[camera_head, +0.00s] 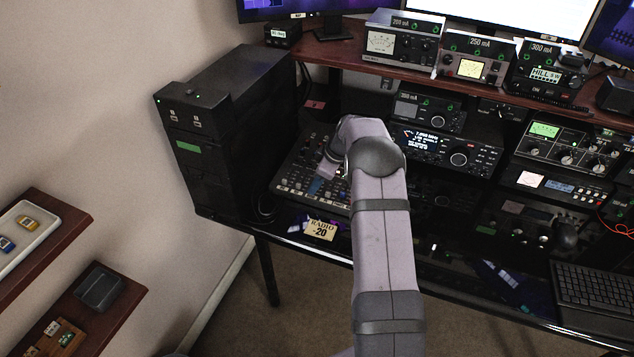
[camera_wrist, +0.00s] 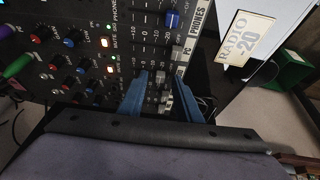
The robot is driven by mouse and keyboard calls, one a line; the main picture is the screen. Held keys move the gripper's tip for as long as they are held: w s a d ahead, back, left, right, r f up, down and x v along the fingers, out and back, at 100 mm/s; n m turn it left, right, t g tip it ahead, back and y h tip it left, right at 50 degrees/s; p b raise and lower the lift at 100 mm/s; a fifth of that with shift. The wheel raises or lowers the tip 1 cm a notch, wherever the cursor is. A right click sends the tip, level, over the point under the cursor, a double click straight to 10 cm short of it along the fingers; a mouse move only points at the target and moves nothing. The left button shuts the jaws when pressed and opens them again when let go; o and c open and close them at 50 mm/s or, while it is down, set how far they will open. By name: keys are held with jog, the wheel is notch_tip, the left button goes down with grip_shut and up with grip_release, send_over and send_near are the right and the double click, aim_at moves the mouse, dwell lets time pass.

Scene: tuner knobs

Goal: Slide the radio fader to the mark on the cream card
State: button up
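The cream card (camera_head: 320,230) reads "RADIO -20" and hangs at the front edge of the desk by the mixer (camera_head: 290,183). In the wrist view the card (camera_wrist: 245,40) is at the upper right. My gripper (camera_wrist: 160,97) shows as two blue fingers over the mixer's fader strip, with a gap between them. Pale grey fader caps (camera_wrist: 163,82) show in or near that gap; I cannot tell whether the fingers touch one. A blue fader cap (camera_wrist: 173,19) is beside the "PHONES" label. The radio fader's own label is not readable. In the head view my arm mostly hides the gripper.
Colored knobs (camera_wrist: 68,42) and lit buttons crowd the mixer panel beside the faders. A black tower case (camera_head: 215,135) stands left of the mixer. Radio sets (camera_head: 445,150) stand to its right, and a shelf (camera_head: 350,50) with meters runs behind.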

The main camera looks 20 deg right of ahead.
jog(key=shift+r, duration=0.15)
jog(key=b+v, duration=0.2)
jog(key=v, duration=0.5)
dwell(0.3)
dwell(0.4)
jog(key=s+a+r+m+g+p, duration=0.1)
jog(key=s+a+m, duration=0.2)
jog(key=s, duration=0.8)
jog(key=s+a+r+m+g+h+p, duration=0.1)
jog(key=s+a+m+p, duration=0.1)
jog(key=s+a, duration=0.6)
jog(key=s+a+r+m+g+h+p, duration=0.1)
jog(key=s+a+m, duration=0.3)
jog(key=s, duration=1.1)
jog(key=shift+a+r+g+p, duration=0.5)
jog(key=shift+a+p, duration=0.15)
jog(key=shift+a, duration=0.3)
jog(key=shift+s, duration=0.1)
notch_tip(320, 180, down, 41)
jog(key=b, duration=4)
jog(key=shift+b, duration=0.35)
